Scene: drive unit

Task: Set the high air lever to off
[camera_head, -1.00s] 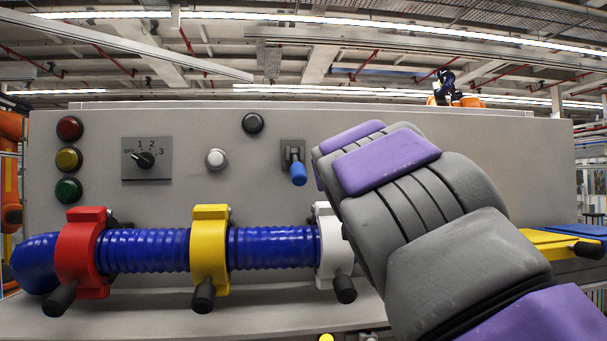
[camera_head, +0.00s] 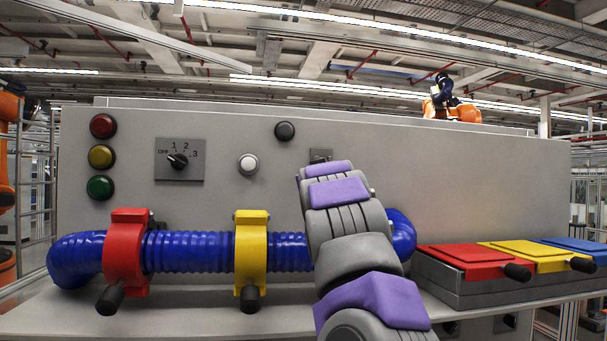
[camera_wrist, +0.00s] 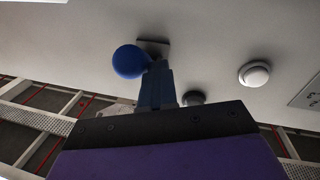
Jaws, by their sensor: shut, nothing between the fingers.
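The lever with a round blue knob (camera_wrist: 129,61) sits on a small dark mount plate (camera_wrist: 152,45) in the wrist view. In the head view only the mount plate's top (camera_head: 320,155) shows; my arm hides the blue handle. My gripper (camera_wrist: 158,66) has its narrow dark blue fingers together, with nothing between them. The fingertips are right beside the knob, which is on their left in the wrist view. I cannot tell whether they touch it. My fingertips are hidden in the head view.
A white button (camera_head: 248,164), a black button (camera_head: 285,131) and a rotary dial (camera_head: 178,160) are on the panel nearby. A blue hose (camera_head: 195,252) with red (camera_head: 126,255) and yellow (camera_head: 251,255) clamps runs below. Lidded boxes (camera_head: 470,258) stand at right.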

